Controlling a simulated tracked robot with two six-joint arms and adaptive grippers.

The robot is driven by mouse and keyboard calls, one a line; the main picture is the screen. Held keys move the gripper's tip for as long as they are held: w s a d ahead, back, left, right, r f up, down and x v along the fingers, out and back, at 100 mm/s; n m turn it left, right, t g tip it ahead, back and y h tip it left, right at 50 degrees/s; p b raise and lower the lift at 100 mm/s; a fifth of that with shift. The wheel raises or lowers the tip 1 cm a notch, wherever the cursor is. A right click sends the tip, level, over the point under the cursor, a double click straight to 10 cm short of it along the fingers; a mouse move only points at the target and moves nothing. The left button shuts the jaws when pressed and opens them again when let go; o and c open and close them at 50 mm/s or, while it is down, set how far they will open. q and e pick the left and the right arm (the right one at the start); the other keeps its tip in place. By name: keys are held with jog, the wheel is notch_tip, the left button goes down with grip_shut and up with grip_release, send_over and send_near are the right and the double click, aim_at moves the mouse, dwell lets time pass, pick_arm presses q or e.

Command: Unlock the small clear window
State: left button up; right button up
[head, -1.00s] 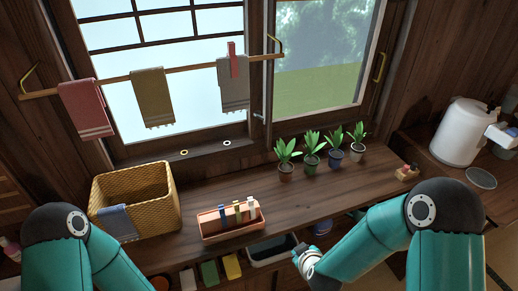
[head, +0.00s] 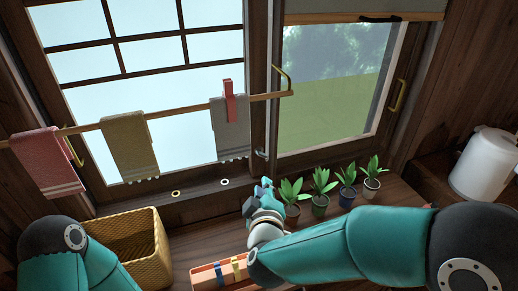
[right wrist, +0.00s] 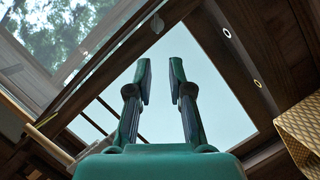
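The small clear window (head: 333,85) is the right-hand pane in the head view, with green ground and trees behind it. A small grey latch (head: 261,154) sits on the dark frame at its lower left corner. What looks like this latch (right wrist: 157,23) also shows in the right wrist view, beyond the fingertips. My right gripper (head: 258,196) is above the counter, below the latch and apart from it. In the right wrist view its two fingers (right wrist: 160,62) stand apart with nothing between them. My left gripper is out of view; only its arm shows at lower left.
A rail (head: 180,113) with several towels crosses the left window. Potted plants (head: 320,187) stand just right of my right gripper. A wicker basket (head: 150,238) and a pink box (head: 207,279) are on the counter. A brass handle (head: 398,95) is on the window's right side.

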jog(key=p, duration=0.4)
send_near(261, 156)
jog(key=x, duration=0.9)
jog(key=shift+w+f, duration=0.1)
jog(key=shift+c, duration=0.2)
grip_shut()
